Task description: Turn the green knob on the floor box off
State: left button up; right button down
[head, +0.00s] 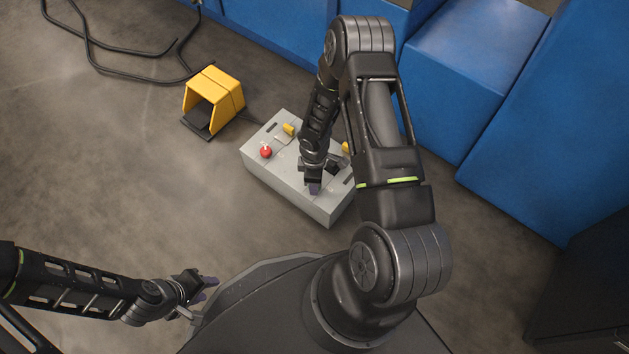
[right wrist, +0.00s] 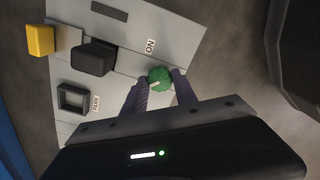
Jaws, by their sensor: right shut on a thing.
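The grey floor box (head: 274,179) stands on the floor in the middle of the head view. The green knob (right wrist: 159,76) shows in the right wrist view near the box's edge, close to a label reading ON; my right gripper hides it in the head view. My right gripper (head: 314,188) reaches down onto the box, and in the right wrist view its two fingers (right wrist: 160,90) are shut on the green knob from both sides. A pale mark shows on the knob. My left gripper (head: 208,288) is apart from the box at lower left, its fingers open and empty.
The box also carries a red knob (head: 266,152), a yellow block (head: 289,129), a black block (right wrist: 94,58) and a black square frame (right wrist: 73,98) by a PARK label. A yellow foot pedal (head: 215,92), cable (head: 130,50) and blue cabinets (head: 470,60) stand behind. Floor at left is clear.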

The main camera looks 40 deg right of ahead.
jog(key=c, duration=1)
grip_release()
notch_tip(320, 180, up, 8)
jog(key=p, duration=0.3)
jog(key=shift+f, duration=0.1)
